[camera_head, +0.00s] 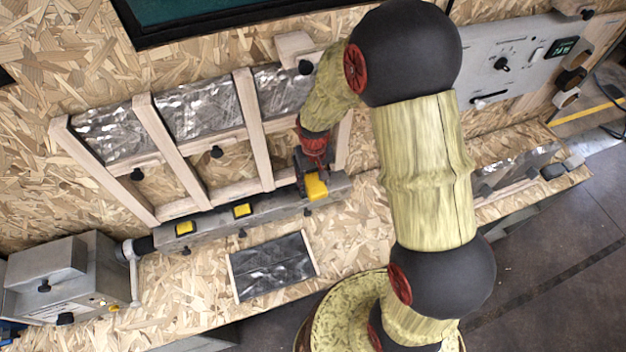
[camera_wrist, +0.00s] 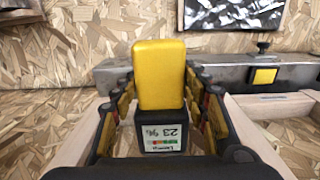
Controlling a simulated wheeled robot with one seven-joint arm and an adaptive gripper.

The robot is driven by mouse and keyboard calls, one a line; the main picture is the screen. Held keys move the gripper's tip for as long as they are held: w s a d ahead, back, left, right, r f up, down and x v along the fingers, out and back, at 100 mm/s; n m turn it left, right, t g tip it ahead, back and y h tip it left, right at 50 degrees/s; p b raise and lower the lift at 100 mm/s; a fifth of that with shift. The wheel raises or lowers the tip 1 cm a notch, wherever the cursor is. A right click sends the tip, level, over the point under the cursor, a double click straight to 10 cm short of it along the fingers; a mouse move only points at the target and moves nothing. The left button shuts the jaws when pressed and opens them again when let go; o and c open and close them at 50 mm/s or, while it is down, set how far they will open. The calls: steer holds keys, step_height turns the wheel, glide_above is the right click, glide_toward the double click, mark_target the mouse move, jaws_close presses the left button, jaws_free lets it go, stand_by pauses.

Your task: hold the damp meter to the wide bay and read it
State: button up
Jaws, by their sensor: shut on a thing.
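The damp meter is a yellow block with a dark body. In the wrist view (camera_wrist: 158,75) it sits between the fingers, and its small display reads 23 %. In the head view its yellow end (camera_head: 316,186) shows at the right part of a grey rail (camera_head: 275,205). My gripper (camera_head: 312,172) is shut on it; I cannot tell whether the meter touches the rail. The wooden stud frame (camera_head: 170,150) behind has three bays with silvery foil at the top: left (camera_head: 112,133), middle (camera_head: 198,108) and right (camera_head: 280,90). My arm partly hides the right bay, so I cannot tell which is widest.
Two yellow squares, left (camera_head: 184,228) and middle (camera_head: 242,210), sit on the rail. A foil panel (camera_head: 273,266) lies on the chipboard bench. A grey box with a vise-like handle (camera_head: 70,275) stands at left. Dark knobs stick out from the frame and rail.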

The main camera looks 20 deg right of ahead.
steer(key=s, duration=0.9)
steer(key=shift+s, duration=0.15)
stand_by(0.8)
